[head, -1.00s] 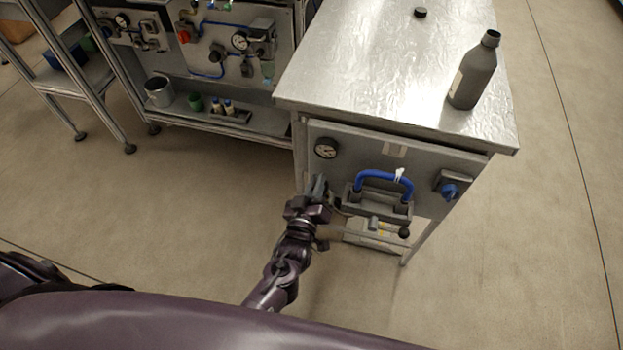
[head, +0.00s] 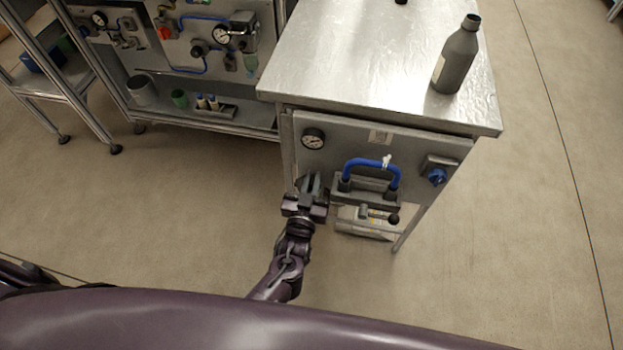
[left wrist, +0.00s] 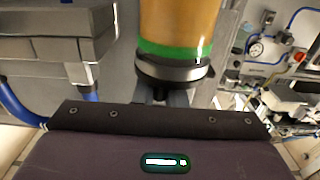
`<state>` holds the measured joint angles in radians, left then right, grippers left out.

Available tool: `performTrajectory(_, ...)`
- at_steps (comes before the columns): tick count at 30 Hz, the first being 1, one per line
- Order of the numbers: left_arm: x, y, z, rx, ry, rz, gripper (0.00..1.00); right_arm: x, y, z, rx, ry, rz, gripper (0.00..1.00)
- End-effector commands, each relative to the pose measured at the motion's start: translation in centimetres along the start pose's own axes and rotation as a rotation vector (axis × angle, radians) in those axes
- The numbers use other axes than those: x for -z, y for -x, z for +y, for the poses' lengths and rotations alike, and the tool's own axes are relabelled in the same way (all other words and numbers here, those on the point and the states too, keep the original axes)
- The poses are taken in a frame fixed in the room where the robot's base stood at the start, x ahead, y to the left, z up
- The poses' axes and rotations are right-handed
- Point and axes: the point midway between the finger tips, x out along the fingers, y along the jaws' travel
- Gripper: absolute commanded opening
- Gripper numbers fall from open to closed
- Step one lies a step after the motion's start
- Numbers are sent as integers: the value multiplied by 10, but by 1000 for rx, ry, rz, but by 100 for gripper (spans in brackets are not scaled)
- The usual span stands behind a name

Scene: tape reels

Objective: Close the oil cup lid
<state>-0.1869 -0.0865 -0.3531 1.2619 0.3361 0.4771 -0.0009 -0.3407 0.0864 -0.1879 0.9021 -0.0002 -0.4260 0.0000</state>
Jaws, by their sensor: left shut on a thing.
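The oil cup (left wrist: 178,28) shows in the left wrist view as an amber cylinder with a green band. A dark round lid (left wrist: 172,72) sits against the green-banded end, between the cup and my fingers. My left gripper (head: 313,182) is shut on the lid; its fingertips show at the lid in the left wrist view (left wrist: 168,97). In the head view the gripper is in front of the cabinet, left of the blue handle, and I cannot make out the cup or lid there. My right gripper is not in view.
The metal cabinet (head: 340,60) carries a gauge (head: 312,139), a blue handle (head: 370,162) and a blue knob (head: 437,177). A grey bottle (head: 456,62) stands on top. A rack (head: 205,116) stands at the left. The floor left of the gripper is clear.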

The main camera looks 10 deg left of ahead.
Motion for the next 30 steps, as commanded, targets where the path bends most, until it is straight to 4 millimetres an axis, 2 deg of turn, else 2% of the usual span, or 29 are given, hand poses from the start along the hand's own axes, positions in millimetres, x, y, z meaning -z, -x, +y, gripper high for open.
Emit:
performTrajectory(12, -2, 1, 0, -1, -9, -3, 0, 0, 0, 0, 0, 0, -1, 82)
performTrajectory(13, -2, 1, 0, -1, -9, -3, 15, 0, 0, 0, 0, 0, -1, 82)
performTrajectory(17, -1, 0, 0, -1, -8, -2, 32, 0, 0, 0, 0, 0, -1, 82)
performTrajectory(26, -1, 2, 0, -1, -7, -1, 33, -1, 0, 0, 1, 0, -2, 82)
performTrajectory(30, -1, 16, 0, -1, -6, -3, 33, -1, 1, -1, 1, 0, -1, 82)
